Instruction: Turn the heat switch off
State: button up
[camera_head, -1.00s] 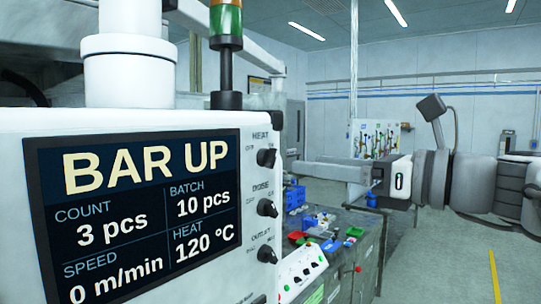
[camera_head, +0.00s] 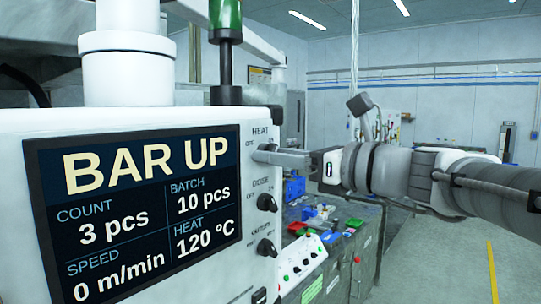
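The white control cabinet (camera_head: 150,122) fills the left, with a dark screen (camera_head: 145,210) reading BAR UP and HEAT 120 °C. The heat switch (camera_head: 268,147) is a dark knob under the HEAT label at the top of the panel's right strip. My gripper (camera_head: 262,156) comes from the right with its grey fingers at this knob and covers most of it. Whether the fingers touch or grip the knob cannot be told, nor which way its pointer faces. The finger gap is not visible.
Below are the dose knob (camera_head: 267,202) and the outlet knob (camera_head: 266,247). A white button box (camera_head: 301,264) and small coloured bins (camera_head: 330,225) sit on the grey bench (camera_head: 357,255). Floor at the right is open, with a yellow line (camera_head: 493,272).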

grip_shut()
jog(key=shift+f+n+b, duration=0.1)
jog(key=shift+n+b, duration=0.3)
jog(key=shift+b, duration=0.15)
jog(key=shift+n+b, duration=5.4)
jog(key=shift+n, duration=0.2)
jog(key=shift+r, duration=0.2)
jog(key=o, duration=0.5)
grip_release()
